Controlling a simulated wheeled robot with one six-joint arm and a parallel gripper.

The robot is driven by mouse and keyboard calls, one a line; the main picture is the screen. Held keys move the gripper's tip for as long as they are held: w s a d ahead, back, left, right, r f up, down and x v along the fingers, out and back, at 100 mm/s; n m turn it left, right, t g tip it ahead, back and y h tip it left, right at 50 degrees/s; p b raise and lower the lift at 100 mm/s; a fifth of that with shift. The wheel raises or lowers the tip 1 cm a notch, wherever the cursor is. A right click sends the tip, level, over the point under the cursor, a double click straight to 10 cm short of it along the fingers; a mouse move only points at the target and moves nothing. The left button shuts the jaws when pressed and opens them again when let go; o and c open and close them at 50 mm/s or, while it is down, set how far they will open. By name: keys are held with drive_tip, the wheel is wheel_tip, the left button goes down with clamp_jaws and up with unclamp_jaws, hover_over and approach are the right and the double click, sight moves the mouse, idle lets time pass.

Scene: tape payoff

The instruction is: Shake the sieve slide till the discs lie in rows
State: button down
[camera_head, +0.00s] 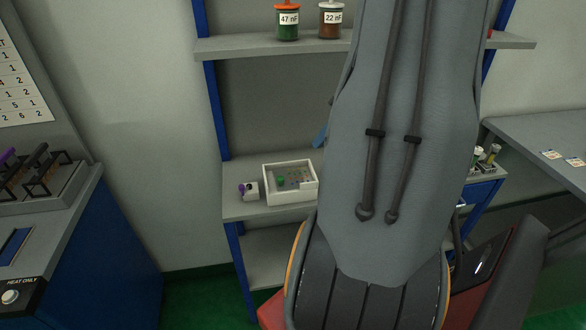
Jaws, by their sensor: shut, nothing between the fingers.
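A white open box (290,198) stands on the middle shelf of the rack, left of my arm. Inside it is a pale surface with small coloured spots and a few green pieces, too small to tell whether they are discs in rows. I cannot tell which part is the sieve slide. My large grey arm fills the centre and right of centre. My gripper does not show.
Two labelled jars, one green (288,24) and one brown (331,24), stand on the upper shelf (265,46). A blue bench (75,250) with racks is at the left, and a grey table (545,140) at the right. Green floor shows between the bench and the rack.

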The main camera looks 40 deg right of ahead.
drive_tip(key=p, duration=0.3)
approach(293, 182)
drive_tip(key=w+f, duration=0.2)
drive_tip(key=w, duration=0.1)
drive_tip(key=shift+w, duration=0.1)
drive_tip(key=a, duration=0.1)
drive_tip(key=a+p, duration=0.1)
drive_tip(key=a, duration=0.1)
drive_tip(key=shift+w+a+f, duration=0.1)
drive_tip(key=shift+w+f, duration=0.1)
drive_tip(key=shift+f, duration=0.2)
drive_tip(key=shift+a+f+p, duration=0.2)
drive_tip(key=shift+a+p, duration=0.1)
drive_tip(key=shift+a, duration=0.2)
